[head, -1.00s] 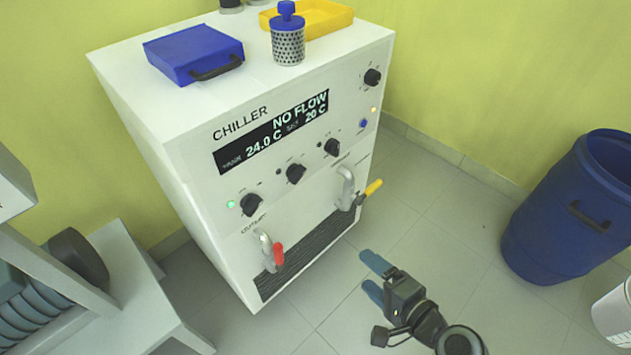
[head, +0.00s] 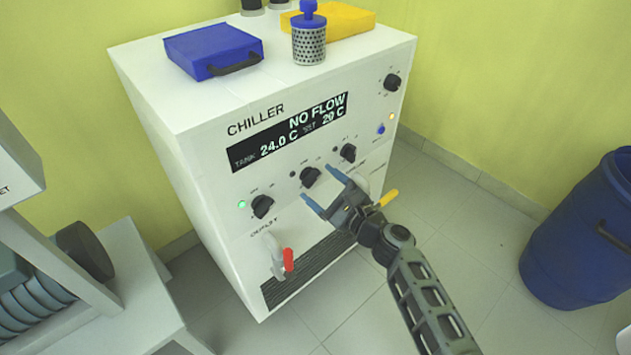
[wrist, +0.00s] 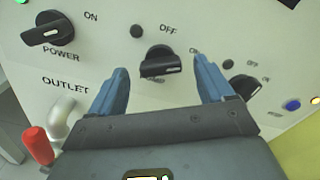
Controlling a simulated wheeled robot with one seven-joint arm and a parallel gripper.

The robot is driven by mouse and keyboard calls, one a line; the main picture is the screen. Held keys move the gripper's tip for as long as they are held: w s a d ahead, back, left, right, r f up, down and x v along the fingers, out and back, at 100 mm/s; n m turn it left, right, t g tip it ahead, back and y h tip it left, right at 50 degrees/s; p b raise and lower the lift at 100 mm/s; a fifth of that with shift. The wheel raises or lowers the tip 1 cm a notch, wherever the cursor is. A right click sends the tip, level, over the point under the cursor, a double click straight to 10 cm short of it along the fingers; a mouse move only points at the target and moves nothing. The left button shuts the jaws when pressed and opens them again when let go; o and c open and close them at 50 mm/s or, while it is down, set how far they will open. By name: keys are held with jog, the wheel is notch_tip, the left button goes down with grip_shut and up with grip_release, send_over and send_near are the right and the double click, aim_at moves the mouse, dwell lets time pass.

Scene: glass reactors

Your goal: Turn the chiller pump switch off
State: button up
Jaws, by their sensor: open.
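The white chiller (head: 190,200) stands ahead, its display (head: 290,130) reading NO FLOW, 24.0 C and 20 C. The middle black knob (head: 310,177) has a dark lamp (wrist: 137,31) beside it; its lower label is partly hidden and too small to read surely. In the wrist view this knob (wrist: 160,62) sits between my fingertips, with OFF and ON printed above and to its right; its grip lies roughly level across the picture. My gripper (head: 322,186) is open, its blue fingers pointing at the panel on both sides of the knob. I cannot tell whether they touch it.
The POWER knob (head: 262,207), with a green lamp (head: 241,204), is to the left; another knob (head: 348,153) is to the right. Below are a red-handled outlet valve (head: 288,260) and a yellow handle (head: 388,198). A blue barrel (head: 570,240) stands at right.

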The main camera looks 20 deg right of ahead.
aim_at(310, 177)
jog(key=shift+x, duration=1.25)
jog(key=shift+c, duration=0.5)
jog(key=c, duration=0.9)
jog(key=shift+c, duration=0.2)
